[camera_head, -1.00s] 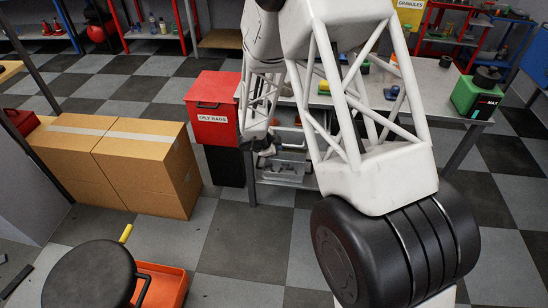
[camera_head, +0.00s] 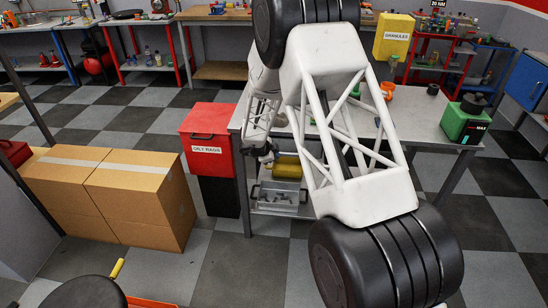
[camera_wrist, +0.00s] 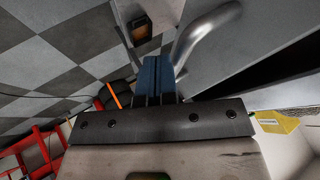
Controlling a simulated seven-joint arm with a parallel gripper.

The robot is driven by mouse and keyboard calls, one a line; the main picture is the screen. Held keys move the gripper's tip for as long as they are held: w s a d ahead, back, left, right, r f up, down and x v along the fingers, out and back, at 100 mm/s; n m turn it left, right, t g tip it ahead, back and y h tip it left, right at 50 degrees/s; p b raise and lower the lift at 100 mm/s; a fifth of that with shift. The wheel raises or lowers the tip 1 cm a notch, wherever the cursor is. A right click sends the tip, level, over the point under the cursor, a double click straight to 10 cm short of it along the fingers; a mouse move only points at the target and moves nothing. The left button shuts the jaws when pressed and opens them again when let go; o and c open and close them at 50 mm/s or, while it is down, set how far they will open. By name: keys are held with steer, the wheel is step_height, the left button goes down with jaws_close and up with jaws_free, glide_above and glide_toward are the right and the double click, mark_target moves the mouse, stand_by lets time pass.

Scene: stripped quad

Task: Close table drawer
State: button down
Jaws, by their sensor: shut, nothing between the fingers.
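The grey worktable (camera_head: 425,112) stands behind my arm in the head view. The arm hides much of its front. My gripper (camera_head: 266,158) is dark and small there, by the table's left front, just right of the red bin. In the wrist view my gripper (camera_wrist: 154,65) shows blue fingers together, with nothing between them. A curved metal handle (camera_wrist: 208,30) on a grey panel (camera_wrist: 245,50) lies just right of the fingertips; I cannot tell whether they touch. A dark gap (camera_wrist: 270,82) runs beside the panel. How far the drawer stands out is not clear.
A red bin (camera_head: 208,150) labelled oily rags stands left of the table. Cardboard boxes (camera_head: 130,190) are further left. A yellow roll (camera_head: 287,166) and a grey case (camera_head: 280,196) sit below the tabletop. A green container (camera_head: 465,122) stands at the right end.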

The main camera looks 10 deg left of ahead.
steer(key=s+a+r, duration=0.4)
steer(key=s+r, duration=0.3)
steer(key=s, duration=0.1)
steer(key=shift+s, duration=0.4)
stand_by(0.4)
steer(key=shift+r, duration=0.1)
